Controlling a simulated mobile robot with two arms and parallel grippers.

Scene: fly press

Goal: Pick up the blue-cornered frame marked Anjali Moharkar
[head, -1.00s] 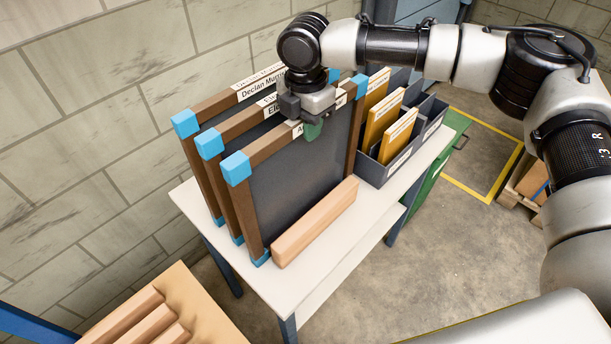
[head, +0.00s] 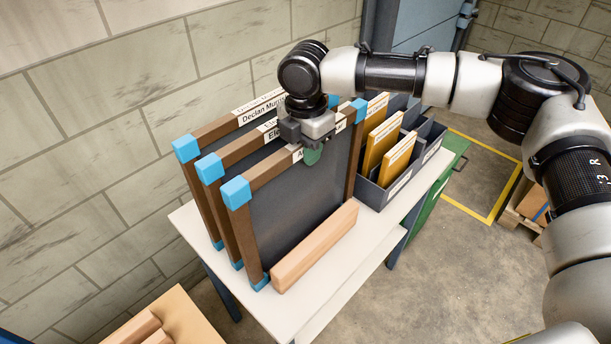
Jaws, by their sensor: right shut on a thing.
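Three brown wooden frames with blue corners and dark panels stand upright in a row on a white table (head: 360,266). The front frame (head: 290,205) has a white label on its top bar starting with "A"; my gripper hides the rest, so I cannot read the full name. My right gripper (head: 313,155) points down and is shut on this top bar near its middle. The frame behind it (head: 212,168) has a label beginning "Ele". The rearmost frame (head: 187,148) reads "Declan Mur...", partly hidden. My left gripper is out of view.
A light wooden block (head: 315,245) lies just in front of the front frame. A dark grey rack (head: 374,193) with yellow labelled folders (head: 397,160) stands to the right. A brick wall is close behind. A box with wooden rolls (head: 185,312) sits at lower left.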

